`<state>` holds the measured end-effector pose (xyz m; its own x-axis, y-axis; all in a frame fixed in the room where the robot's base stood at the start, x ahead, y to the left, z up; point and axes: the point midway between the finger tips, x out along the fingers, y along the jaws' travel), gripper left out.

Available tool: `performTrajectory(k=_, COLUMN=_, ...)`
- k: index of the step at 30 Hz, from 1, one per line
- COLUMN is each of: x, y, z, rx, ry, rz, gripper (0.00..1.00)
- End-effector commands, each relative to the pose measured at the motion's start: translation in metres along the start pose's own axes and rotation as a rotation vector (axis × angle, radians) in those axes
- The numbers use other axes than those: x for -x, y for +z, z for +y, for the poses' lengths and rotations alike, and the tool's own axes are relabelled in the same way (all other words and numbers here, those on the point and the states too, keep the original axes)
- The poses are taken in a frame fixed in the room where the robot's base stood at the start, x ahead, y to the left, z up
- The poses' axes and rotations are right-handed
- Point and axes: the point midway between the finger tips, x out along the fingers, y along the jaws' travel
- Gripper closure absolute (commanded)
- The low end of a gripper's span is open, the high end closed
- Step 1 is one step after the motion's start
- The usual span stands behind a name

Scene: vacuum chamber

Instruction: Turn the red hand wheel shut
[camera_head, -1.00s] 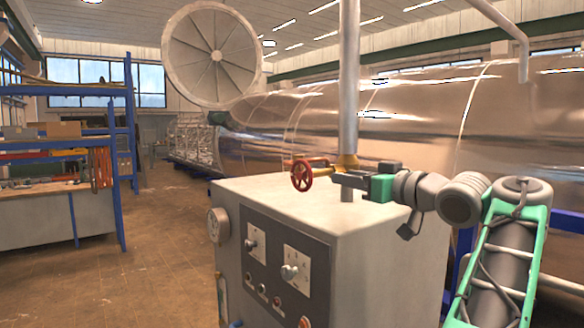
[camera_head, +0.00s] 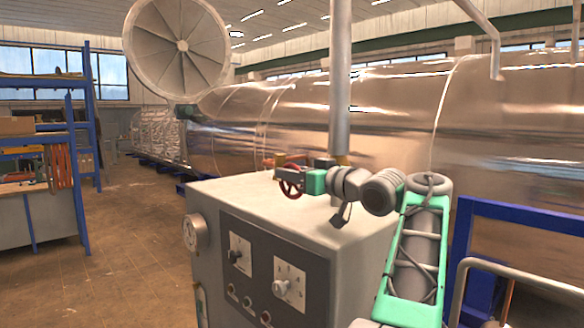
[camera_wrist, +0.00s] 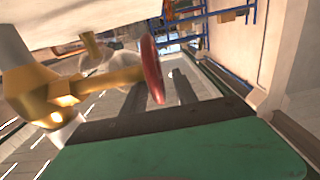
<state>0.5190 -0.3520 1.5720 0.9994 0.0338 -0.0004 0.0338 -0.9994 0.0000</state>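The red hand wheel (camera_head: 291,188) stands upright above the control cabinet, partly hidden behind my gripper (camera_head: 280,173). In the wrist view the wheel (camera_wrist: 152,68) is seen nearly edge-on, on a brass valve stem (camera_wrist: 105,82). My gripper's two dark fingers (camera_wrist: 158,88) are apart. The lower part of the wheel's rim appears between them; whether the fingers touch it I cannot tell.
The pale cabinet (camera_head: 240,190) with a gauge (camera_head: 195,233) and knobs stands below the valve. A vertical pipe (camera_head: 340,90) rises beside my wrist. The large metal chamber (camera_head: 400,120) lies behind. A blue frame (camera_head: 520,215) stands at right. Open floor lies at left.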

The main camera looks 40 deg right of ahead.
Motion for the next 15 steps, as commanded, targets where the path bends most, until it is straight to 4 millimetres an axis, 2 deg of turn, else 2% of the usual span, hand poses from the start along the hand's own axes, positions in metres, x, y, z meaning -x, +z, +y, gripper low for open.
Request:
performTrajectory(k=3, x=-0.007, y=0.0001, z=0.001, rx=0.0, ry=0.002, rz=-0.001, gripper=0.65)
performTrajectory(k=9, x=-0.0067, y=0.0008, z=0.0019, rx=0.0, ry=0.004, rz=-0.001, gripper=0.65)
performTrajectory(k=15, x=-0.0061, y=0.0007, z=0.0025, rx=0.0, ry=0.005, rz=-0.001, gripper=0.81)
